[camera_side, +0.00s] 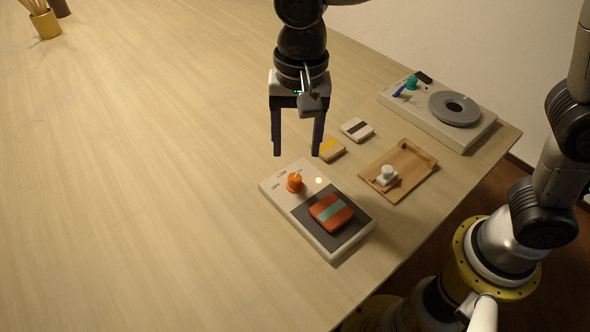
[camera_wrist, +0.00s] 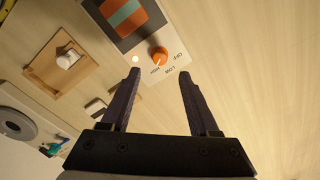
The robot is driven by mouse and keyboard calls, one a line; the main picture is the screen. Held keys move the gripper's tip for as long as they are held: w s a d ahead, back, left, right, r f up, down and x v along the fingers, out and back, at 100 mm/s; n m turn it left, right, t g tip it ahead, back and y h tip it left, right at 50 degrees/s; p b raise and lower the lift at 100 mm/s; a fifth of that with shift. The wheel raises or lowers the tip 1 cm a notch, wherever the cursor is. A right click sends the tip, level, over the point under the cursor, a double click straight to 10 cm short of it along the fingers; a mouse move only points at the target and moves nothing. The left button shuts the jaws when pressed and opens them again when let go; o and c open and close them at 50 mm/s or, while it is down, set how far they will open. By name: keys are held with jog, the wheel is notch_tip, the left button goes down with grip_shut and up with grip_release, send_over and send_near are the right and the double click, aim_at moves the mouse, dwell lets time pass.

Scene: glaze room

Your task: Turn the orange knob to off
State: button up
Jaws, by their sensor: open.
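The orange knob (camera_side: 294,183) sits on a pale control box (camera_side: 325,248) marked OFF, LOW and a third label that looks like HIGH. Its light pointer mark appears turned toward the HIGH label, away from OFF. A small lamp (camera_side: 319,181) beside it glows. In the wrist view the knob (camera_wrist: 159,56) shows just beyond and between my fingertips. My gripper (camera_side: 297,154) is open and empty, pointing down above the box's far end, apart from the knob. Its fingers also show in the wrist view (camera_wrist: 160,75).
On the box's dark plate lies an orange block with a teal stripe (camera_side: 322,206). Nearby are yellow-striped (camera_side: 331,149) and dark-striped (camera_side: 357,129) blocks, a wooden tray (camera_side: 412,181) with a white piece, and a device with a grey disc (camera_side: 453,108).

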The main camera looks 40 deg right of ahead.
aim_at(295, 178)
notch_tip(295, 178, down, 8)
jog(key=shift+w+a+r, duration=0.1)
jog(key=shift+r, duration=0.1)
grip_shut()
dwell(0.4)
